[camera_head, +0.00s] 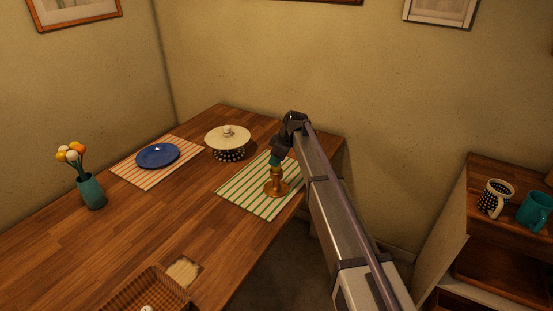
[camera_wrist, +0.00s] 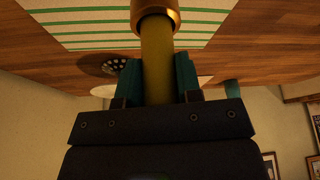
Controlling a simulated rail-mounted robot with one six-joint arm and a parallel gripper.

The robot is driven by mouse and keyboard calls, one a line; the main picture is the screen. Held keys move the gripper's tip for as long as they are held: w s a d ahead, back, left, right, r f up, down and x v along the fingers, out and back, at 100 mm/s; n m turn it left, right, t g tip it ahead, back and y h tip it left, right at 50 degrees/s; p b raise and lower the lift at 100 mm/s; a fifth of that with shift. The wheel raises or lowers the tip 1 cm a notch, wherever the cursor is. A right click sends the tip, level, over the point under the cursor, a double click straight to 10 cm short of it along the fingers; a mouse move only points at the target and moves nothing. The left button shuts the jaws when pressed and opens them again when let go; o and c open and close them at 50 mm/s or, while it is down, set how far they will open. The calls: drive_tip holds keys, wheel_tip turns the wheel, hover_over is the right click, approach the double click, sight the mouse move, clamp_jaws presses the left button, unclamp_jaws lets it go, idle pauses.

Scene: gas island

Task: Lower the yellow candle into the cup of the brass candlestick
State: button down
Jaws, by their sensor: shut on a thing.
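The yellow candle (camera_wrist: 157,65) is between the teal fingers of my gripper (camera_wrist: 158,80), which is shut on it. Its far end meets the brass candlestick (camera_wrist: 155,12) and is hidden behind the cup's rim, so it looks to be at or inside the cup; how deep I cannot tell. In the head view the brass candlestick (camera_head: 276,187) stands upright on the green-striped placemat (camera_head: 245,194). My gripper (camera_head: 276,161) is right above it, pointing down. The candle itself is hardly visible in that view.
A blue plate (camera_head: 158,155), a flower vase (camera_head: 91,191) and a wicker basket (camera_head: 150,292) are farther left. Mugs (camera_head: 495,197) sit on the right-hand shelf.

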idle(0.4)
drive_tip(key=c, duration=0.7)
unclamp_jaws()
drive_tip(key=shift+f, duration=0.1)
drive_tip(key=w+p+v, duration=0.1)
drive_tip(key=p+v, duration=0.9)
drive_tip(key=s+d+m+h, duration=0.1)
drive_tip(key=s+d+m, duration=0.4)
drive_tip(key=s, duration=0.7)
drive_tip(key=s+d+m+h, duration=0.2)
drive_tip(key=s+d+m, duration=0.3)
drive_tip(key=s, duration=0.8)
drive_tip(key=s+d+m+g+h, duration=0.1)
drive_tip(key=s+d+m, duration=0.4)
drive_tip(key=s+d, duration=0.5)
drive_tip(key=shift+s+d+f, duration=0.1)
drive_tip(key=shift+s+f, duration=0.05)
drive_tip(key=shift+s, duration=0.55)
drive_tip(key=shift+s+d+f, duration=0.1)
drive_tip(key=shift+s+d, duration=0.05)
drive_tip(key=shift+s, duration=0.6)
